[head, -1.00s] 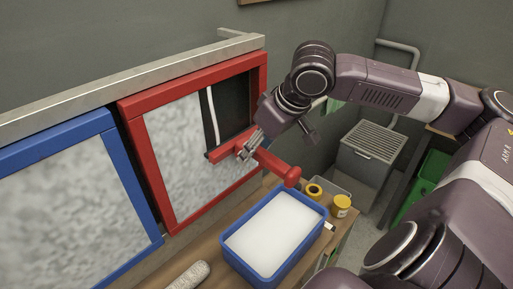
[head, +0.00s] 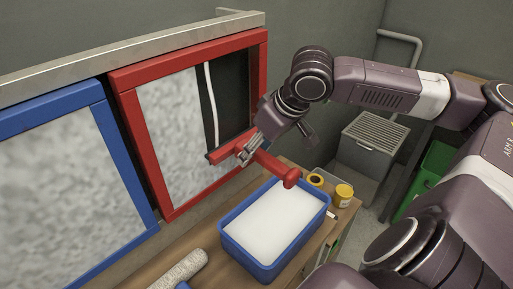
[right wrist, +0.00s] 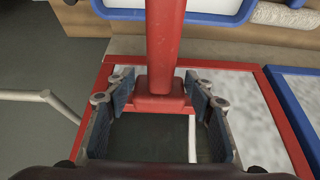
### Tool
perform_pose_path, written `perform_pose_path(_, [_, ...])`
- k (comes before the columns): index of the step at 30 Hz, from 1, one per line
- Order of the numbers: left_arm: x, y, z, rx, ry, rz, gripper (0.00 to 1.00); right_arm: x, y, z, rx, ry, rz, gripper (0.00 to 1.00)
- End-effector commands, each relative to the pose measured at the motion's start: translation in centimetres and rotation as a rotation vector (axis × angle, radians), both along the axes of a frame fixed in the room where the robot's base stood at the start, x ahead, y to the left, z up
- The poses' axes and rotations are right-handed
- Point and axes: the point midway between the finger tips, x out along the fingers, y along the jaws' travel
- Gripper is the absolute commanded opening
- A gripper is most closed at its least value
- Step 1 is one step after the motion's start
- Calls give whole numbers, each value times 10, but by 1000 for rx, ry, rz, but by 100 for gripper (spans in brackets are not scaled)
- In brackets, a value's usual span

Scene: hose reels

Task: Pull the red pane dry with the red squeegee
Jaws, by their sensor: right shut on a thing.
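The red-framed pane (head: 166,120) stands upright in the head view. White foam covers its left part and the lower right. A dark cleared strip (head: 234,85) runs down its upper right, with a thin white foam line along its left side. The red squeegee (head: 272,166) lies across the strip's lower end, its handle pointing out from the pane. My right gripper (head: 251,148) is shut on the squeegee near its head. In the right wrist view the fingers (right wrist: 162,97) flank the red handle (right wrist: 165,40). My left gripper is not in view.
A blue-framed foamy pane (head: 60,185) adjoins on the left. A grey grated box (head: 370,145) stands behind.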

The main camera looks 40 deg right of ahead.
Motion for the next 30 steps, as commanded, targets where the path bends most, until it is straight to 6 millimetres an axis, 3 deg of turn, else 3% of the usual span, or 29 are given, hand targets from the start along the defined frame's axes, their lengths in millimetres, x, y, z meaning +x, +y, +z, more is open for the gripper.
perform_pose_path(3, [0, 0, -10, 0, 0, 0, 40, 0, 0, -11, -2, -2, -1, 25])
perform_pose_path(8, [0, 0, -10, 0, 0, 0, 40, 0, 0, -13, -1, -2, 0, 25])
perform_pose_path(18, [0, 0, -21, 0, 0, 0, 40, 2, 0, -41, 0, -1, 1, 25])
perform_pose_path(30, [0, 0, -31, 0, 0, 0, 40, 3, 0, -60, -1, -3, 2, 25])
